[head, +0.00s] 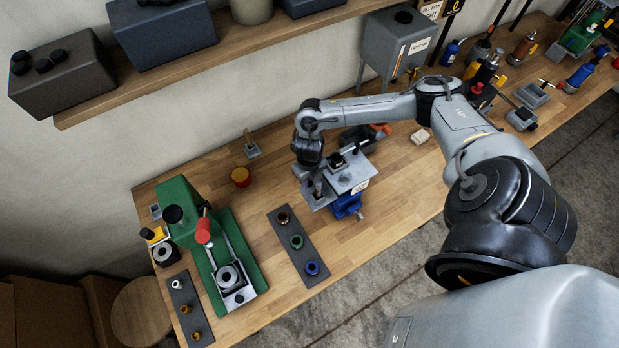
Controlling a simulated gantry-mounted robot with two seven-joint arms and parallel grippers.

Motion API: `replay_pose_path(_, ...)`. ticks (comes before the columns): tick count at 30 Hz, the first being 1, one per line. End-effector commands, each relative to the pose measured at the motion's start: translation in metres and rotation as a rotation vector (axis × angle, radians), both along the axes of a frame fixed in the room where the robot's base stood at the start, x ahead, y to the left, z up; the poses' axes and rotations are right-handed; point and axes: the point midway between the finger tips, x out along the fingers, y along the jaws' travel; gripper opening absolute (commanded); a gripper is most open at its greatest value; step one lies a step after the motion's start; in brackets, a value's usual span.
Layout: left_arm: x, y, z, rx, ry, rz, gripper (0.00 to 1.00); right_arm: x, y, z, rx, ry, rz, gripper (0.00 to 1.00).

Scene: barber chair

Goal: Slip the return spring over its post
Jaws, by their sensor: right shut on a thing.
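My right gripper (317,186) reaches down at the left end of a grey metal plate (352,178), which sits on a blue vise (346,205). The gripper is shut on a small part, taken to be the return spring; its coils are too small and covered to make out. The post is also hidden or too small to tell at the gripper. I cannot tell whether the part is around the post or above it. My left gripper is not in view.
A dark strip (290,254) with brown, green and blue rings lies just left of the vise. A green press (183,222) with a red-knobbed lever stands further left. A shelf (270,42) overhangs the back. Bare wood lies right of the vise.

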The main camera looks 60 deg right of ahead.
Motion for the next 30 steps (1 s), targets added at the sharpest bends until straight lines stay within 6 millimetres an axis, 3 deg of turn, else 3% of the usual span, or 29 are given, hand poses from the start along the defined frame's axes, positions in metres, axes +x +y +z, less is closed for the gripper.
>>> replay_pose_path(14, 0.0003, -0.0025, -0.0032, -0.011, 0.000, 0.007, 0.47, -0.0049, -0.0002, -0.0091, -0.003, 0.011, -0.001, 0.01)
replay_pose_path(15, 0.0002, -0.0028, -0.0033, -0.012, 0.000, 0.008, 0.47, -0.0051, -0.0002, -0.0094, -0.003, 0.011, -0.001, 0.33)
replay_pose_path(20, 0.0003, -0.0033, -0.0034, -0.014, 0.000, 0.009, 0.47, -0.0059, 0.0000, -0.0103, -0.003, 0.013, -0.001, 0.58)
replay_pose_path(30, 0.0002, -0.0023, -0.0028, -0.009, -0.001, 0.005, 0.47, -0.0061, 0.0004, -0.0098, -0.003, 0.014, 0.000, 0.60)
